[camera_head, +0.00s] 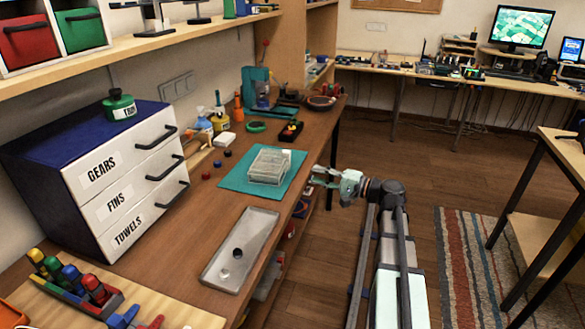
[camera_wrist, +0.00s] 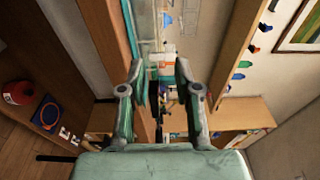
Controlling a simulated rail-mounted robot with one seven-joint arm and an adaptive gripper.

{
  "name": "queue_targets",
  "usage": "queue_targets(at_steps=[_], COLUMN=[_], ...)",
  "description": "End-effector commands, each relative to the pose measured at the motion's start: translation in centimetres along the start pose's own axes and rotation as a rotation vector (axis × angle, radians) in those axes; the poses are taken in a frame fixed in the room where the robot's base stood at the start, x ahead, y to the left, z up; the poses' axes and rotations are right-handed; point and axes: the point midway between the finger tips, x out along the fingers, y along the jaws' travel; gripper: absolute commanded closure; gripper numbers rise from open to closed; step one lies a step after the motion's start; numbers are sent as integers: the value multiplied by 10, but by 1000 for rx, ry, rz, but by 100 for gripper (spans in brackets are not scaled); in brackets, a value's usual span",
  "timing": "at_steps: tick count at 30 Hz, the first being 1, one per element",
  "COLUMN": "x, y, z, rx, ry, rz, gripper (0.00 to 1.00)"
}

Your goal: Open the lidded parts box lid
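The lidded parts box (camera_head: 268,166) is a pale, clear-looking box on a teal mat (camera_head: 233,180) on the wooden workbench. Its lid looks shut, though fine detail is too small to tell. My gripper (camera_head: 318,176) is to the right of the box, just past the bench's front edge, with its fingers pointing towards the box. It is apart from the box. In the wrist view the two fingers of my gripper (camera_wrist: 160,72) are spread with nothing between them. I cannot make out the box clearly in the wrist view.
A metal tray (camera_head: 240,248) with two small round items lies in front of the mat. A labelled drawer cabinet (camera_head: 110,180) stands at the left. Small loose caps and a black-and-red item (camera_head: 291,131) lie around the mat. A shelf (camera_head: 150,38) overhangs the bench's back.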

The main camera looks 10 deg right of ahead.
Motion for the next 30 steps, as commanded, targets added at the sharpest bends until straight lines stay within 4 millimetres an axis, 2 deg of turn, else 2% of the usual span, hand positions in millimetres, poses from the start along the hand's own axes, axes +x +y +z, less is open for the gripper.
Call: queue_targets(at_steps=[3,9,15,21,29,30], x=[26,63,87,97,97,97], y=[-1,0,0,0,0,0], z=[-1,-1,-1,0,0,0], rx=[0,0,0,0,0,0], ry=[-3,-2,0,0,1,1], rz=[0,0,0,1,1,1], gripper=[68,68,68,68,68,78])
